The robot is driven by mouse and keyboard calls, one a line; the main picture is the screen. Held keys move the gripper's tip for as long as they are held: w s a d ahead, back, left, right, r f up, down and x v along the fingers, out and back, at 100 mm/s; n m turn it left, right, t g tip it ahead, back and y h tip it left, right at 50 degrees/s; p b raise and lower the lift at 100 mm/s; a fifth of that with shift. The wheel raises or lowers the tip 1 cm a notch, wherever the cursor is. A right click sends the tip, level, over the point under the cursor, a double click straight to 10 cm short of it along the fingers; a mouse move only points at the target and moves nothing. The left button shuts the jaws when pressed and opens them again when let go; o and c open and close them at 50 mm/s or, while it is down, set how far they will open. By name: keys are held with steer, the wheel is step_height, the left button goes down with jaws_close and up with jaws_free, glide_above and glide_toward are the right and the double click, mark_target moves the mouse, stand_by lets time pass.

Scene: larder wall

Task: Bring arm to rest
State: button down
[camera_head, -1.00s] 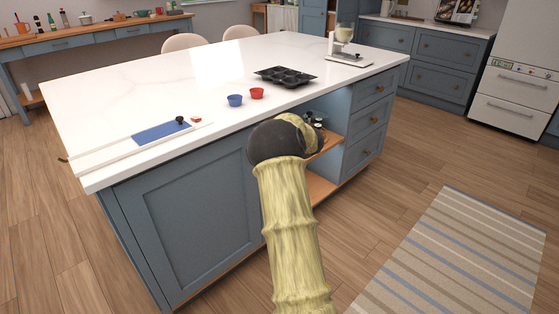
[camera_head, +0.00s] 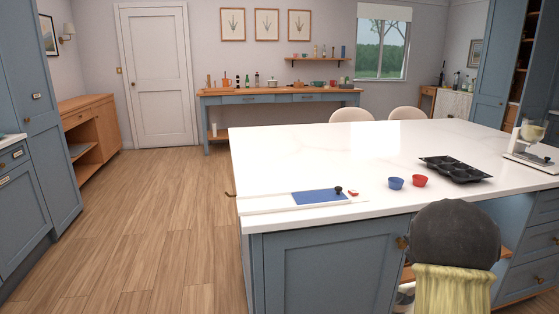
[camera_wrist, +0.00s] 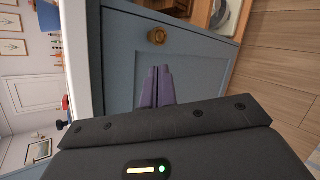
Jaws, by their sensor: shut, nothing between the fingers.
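My gripper (camera_wrist: 158,72) shows in the wrist view with its purple fingers together and nothing between them. It is in front of a blue island door with a brass knob (camera_wrist: 157,36); I cannot tell how wide the gap is. In the head view my arm, with a dark rounded joint and a pale yellow sleeve, rises at the lower right in front of the island. The gripper itself is hidden there.
Open wooden floor (camera_head: 150,220) lies left.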

steer(key=s+a+f+m+g+y, duration=0.1)
steer(key=s+a+f+m+g, duration=0.25)
steer(key=s+a+m, duration=1)
steer(key=s+a+f+m+g+y, duration=0.15)
steer(key=s+a+m+g, duration=0.35)
steer(key=s+a+m, duration=0.8)
steer(key=s+d+r+n+p, duration=0.1)
steer(key=s+r+n+p, duration=0.1)
steer(key=r+p, duration=1.2)
steer(key=s+d+r+n+p, duration=0.1)
steer(key=r+n+p, duration=0.1)
steer(key=r+p, duration=1.2)
steer(key=shift+s+d+r+p, duration=0.25)
steer(key=shift+s+r+p, duration=0.15)
steer(key=shift+p, duration=0.1)
steer(key=shift+h, duration=0.25)
